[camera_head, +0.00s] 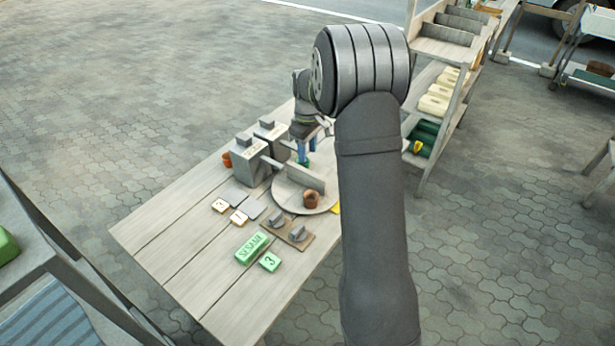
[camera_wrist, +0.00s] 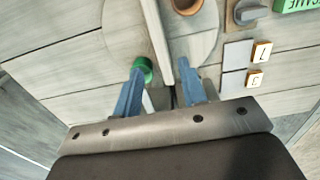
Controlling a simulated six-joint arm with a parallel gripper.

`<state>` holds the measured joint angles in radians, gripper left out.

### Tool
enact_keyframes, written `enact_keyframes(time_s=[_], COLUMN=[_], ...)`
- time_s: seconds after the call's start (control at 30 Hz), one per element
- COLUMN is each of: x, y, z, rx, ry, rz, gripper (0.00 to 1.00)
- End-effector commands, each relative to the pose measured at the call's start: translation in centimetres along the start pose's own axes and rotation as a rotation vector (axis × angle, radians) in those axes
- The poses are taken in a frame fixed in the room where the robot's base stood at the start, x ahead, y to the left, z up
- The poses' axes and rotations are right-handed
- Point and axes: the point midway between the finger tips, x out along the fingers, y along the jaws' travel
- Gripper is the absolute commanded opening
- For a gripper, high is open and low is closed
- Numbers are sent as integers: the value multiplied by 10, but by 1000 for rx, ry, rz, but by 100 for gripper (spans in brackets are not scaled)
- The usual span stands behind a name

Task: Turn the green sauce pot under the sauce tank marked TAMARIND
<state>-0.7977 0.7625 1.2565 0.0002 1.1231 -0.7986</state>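A round turntable (camera_head: 291,199) on the table carries an upright divider board (camera_head: 305,178). The green sauce pot (camera_head: 303,161) is on the far side of the board, mostly hidden by my gripper. In the wrist view the green pot (camera_wrist: 143,68) is by the tip of the left finger. My gripper (camera_head: 304,152) is low over the turntable. Its blue fingers (camera_wrist: 162,78) are apart, with the divider board's edge between them in the wrist view. Two grey sauce tanks, a nearer one (camera_head: 251,163) and a farther one (camera_head: 272,137), stand left of the turntable. I cannot read TAMARIND on either.
A brown pot (camera_head: 311,199) is on the turntable's near side. Two grey knobs on a wooden plate (camera_head: 289,229), a green SESAME block (camera_head: 252,247) and a green 3 block (camera_head: 270,261) lie nearer. Small numbered tiles (camera_head: 238,217) lie before the tanks. The table's left end is clear.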

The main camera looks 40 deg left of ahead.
Motion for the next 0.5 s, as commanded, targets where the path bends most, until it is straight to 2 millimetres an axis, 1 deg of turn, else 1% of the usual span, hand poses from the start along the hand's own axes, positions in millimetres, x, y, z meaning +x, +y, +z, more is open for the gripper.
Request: enact_keyframes(time_s=[0.03, 0.1, 0.3, 0.4, 0.5], x=[13, 29, 71, 89, 101], y=[0, -1, 0, 0, 0], z=[0, 0, 0, 0, 0], rx=[0, 1, 1, 1, 1], ry=[-3, -3, -1, -1, 0], rz=[-3, -3, -2, -1, 0], gripper=[38, 38, 38, 38, 38])
